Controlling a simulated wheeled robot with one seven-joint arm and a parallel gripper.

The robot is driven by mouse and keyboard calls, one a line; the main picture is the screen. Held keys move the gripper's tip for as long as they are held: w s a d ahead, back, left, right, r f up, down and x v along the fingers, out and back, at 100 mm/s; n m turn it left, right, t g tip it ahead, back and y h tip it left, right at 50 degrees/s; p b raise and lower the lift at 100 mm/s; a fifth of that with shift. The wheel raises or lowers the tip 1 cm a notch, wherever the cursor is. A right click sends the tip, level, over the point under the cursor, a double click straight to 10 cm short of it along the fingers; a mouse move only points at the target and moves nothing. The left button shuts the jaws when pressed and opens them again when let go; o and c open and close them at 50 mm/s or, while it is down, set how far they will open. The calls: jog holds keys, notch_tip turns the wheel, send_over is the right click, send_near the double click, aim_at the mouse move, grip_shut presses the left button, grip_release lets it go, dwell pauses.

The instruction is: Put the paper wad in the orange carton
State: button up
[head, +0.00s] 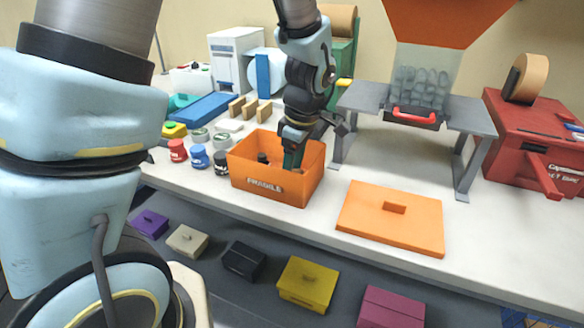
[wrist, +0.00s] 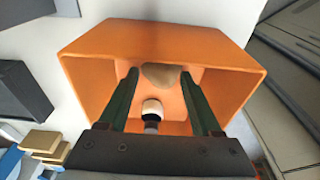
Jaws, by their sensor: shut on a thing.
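The orange carton (head: 275,190), marked FRAGILE, stands open on the white table. My gripper (head: 292,163) reaches down into it, fingertips below the rim. In the wrist view my gripper (wrist: 160,76) has its two green fingers on either side of a rounded beige lump, the paper wad (wrist: 160,75), and is shut on it inside the carton (wrist: 85,52). The wad is hidden in the head view. A small white-topped item (wrist: 152,108) with a dark lower part is also inside the carton.
An orange lid (head: 415,228) lies on the table right of the carton. Red (head: 178,150), blue (head: 199,157) and black (head: 221,162) small containers stand close to its left. A grey stand (head: 463,115) is behind right. Several coloured boxes sit on the lower shelf.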

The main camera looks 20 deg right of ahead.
aim_at(300, 170)
jog(key=shift+f, duration=0.1)
jog(key=shift+f, duration=0.15)
jog(key=o, duration=1.4)
jog(key=r, duration=0.4)
jog(key=d+r, duration=0.1)
jog(key=r, duration=0.3)
jog(key=s+r+b, duration=0.1)
jog(key=r, duration=0.3)
jog(key=shift+s+d+r, duration=0.1)
jog(key=shift+d+r, duration=0.1)
